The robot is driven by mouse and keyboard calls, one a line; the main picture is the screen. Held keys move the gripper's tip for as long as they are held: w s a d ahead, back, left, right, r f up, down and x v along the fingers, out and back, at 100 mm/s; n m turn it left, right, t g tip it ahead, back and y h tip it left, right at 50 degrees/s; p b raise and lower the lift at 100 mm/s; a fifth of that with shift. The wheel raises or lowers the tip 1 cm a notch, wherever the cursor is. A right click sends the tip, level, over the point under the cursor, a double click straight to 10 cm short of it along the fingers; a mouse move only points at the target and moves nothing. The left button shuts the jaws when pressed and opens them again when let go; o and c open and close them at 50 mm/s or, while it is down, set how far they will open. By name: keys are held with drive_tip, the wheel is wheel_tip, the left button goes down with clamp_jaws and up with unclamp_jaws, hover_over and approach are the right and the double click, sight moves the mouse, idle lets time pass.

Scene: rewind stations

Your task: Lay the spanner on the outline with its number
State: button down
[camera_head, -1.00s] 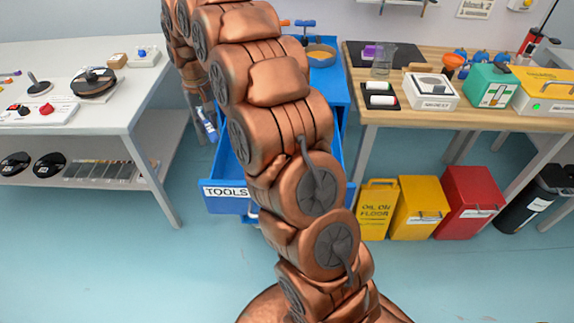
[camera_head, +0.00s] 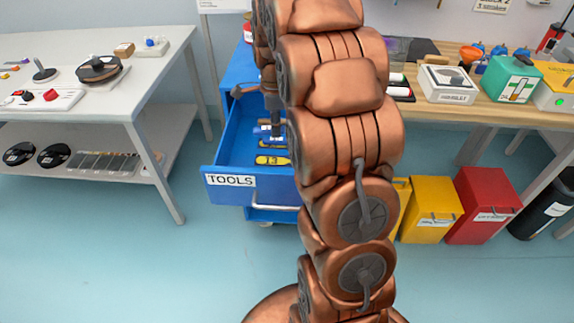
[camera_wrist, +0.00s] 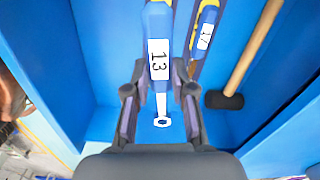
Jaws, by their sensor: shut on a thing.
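A spanner with a blue handle, a white label reading 13 and a pale ring end (camera_wrist: 158,60) runs between my fingers in the wrist view. My gripper (camera_wrist: 160,80) is shut on its handle; it also shows in the head view (camera_head: 277,134), inside the open blue drawer (camera_head: 228,181) marked TOOLS. A yellow spanner-shaped outline (camera_head: 271,160) with a dark number, apparently 13, lies on the drawer floor nearer the front. A second blue spanner labelled 17 (camera_wrist: 204,38) lies to the right in the wrist view, with yellow along its edge. I cannot tell the held spanner's height.
A mallet with a wooden handle (camera_wrist: 254,50) lies along the drawer's right side in the wrist view. The drawer walls enclose my gripper. A white table (camera_head: 150,105) stands left, a wooden bench (camera_head: 480,108) right, with yellow and red bins (camera_head: 483,205) below it.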

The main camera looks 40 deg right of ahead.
sight(281, 161)
drive_tip(key=shift+s+d+f+m, duration=0.35)
drive_tip(key=shift+s+m, duration=0.1)
drive_tip(key=shift+m, duration=0.35)
drive_tip(key=shift+s+f, duration=0.1)
drive_tip(key=shift+f, duration=0.05)
drive_tip(key=shift+f+p, duration=0.6)
drive_tip(key=shift+f, duration=4.2)
drive_tip(key=shift+f, duration=0.15)
drive_tip(key=c, duration=1)
unclamp_jaws()
